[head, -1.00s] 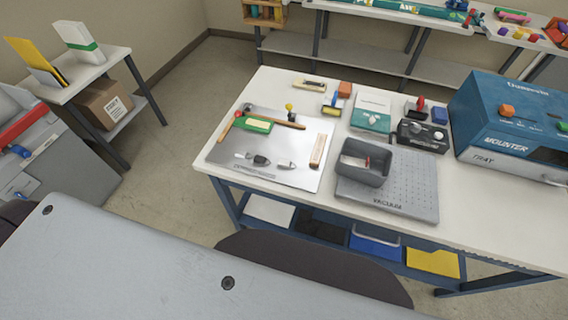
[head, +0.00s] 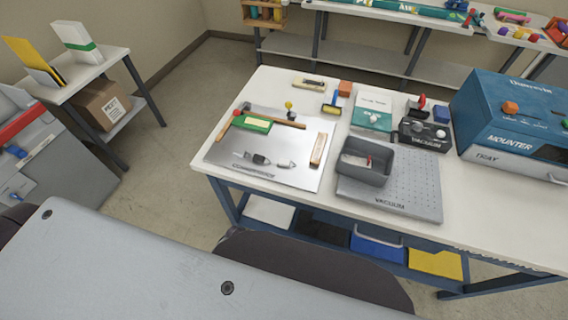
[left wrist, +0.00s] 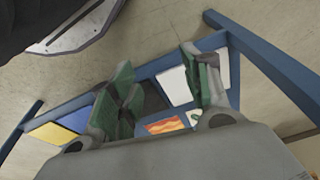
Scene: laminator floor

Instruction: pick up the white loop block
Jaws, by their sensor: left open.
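On the silver plate (head: 225,155) lie a few small grey and white pieces (head: 259,159). They are too small to tell whether one is the white loop block. My left gripper (left wrist: 158,65) is open in the left wrist view, with green-padded fingers spread apart and nothing between them. It is over the floor and the lower shelf of the blue-framed bench. Neither gripper shows in the head view.
The white bench top (head: 300,205) carries a grey bin (head: 365,178) on a perforated vacuum plate (head: 410,193), a green-and-white box (head: 372,112) and a blue mounter machine (head: 500,125). A side table (head: 95,65) stands at the left, with open floor between.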

